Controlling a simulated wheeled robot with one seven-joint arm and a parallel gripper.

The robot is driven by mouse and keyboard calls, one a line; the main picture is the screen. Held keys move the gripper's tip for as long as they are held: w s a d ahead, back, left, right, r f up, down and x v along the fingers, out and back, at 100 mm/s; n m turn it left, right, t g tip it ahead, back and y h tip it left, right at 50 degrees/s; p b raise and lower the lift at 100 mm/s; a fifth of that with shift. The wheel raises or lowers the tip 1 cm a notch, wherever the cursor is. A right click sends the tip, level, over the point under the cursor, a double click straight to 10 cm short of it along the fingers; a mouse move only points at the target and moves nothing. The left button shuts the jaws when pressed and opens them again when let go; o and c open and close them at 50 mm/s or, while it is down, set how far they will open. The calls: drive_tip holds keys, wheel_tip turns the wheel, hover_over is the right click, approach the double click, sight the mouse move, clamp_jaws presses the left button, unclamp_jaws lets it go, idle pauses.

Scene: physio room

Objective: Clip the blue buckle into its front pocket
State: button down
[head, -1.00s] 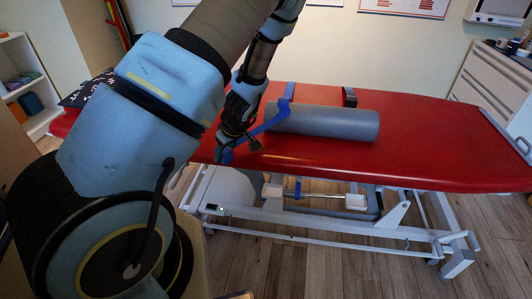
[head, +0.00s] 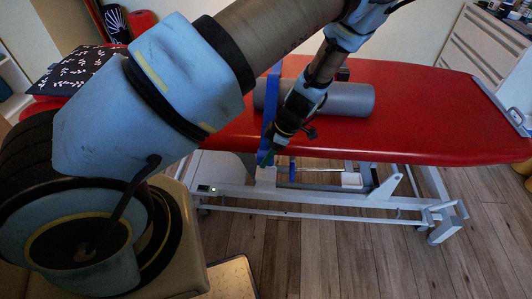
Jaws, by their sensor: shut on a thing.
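A blue strap (head: 271,98) comes over the grey bolster on the red treatment table and hangs down its near side. My gripper (head: 267,154) is shut at the strap's lower end, by the table's front edge. The blue buckle (head: 264,158) is mostly hidden by the fingers; only a small blue end shows. Another short blue piece (head: 292,171) hangs below the table edge, right of my gripper, apart from it. I cannot tell whether it bears the front pocket; no pocket is clearly seen.
The grey bolster (head: 345,99) lies on the red table (head: 430,120), with a black strap (head: 343,74) behind my arm. The white table frame (head: 330,218) stands below. A dark patterned cushion (head: 80,70) lies at the left. Wooden floor shows in front.

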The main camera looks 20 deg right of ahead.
sight(262, 175)
wheel_tip(262, 175, down, 6)
drive_tip(key=b, duration=0.3)
drive_tip(key=shift+r+b, duration=0.1)
drive_tip(key=shift+b, duration=0.25)
drive_tip(key=shift+f, duration=0.3)
drive_tip(key=shift+s+a+f, duration=0.1)
drive_tip(key=shift+s+f, duration=0.05)
drive_tip(key=shift+c, duration=2.3)
unclamp_jaws()
drive_tip(key=shift+b, duration=0.3)
drive_tip(key=shift+o, duration=1.1)
drive_tip(key=shift+d+r, duration=0.35)
drive_tip(key=shift+r, duration=0.1)
drive_tip(key=b+v, duration=0.1)
drive_tip(key=v, duration=0.9)
drive_tip(key=shift+a+r, duration=0.25)
drive_tip(key=shift+r, duration=0.15)
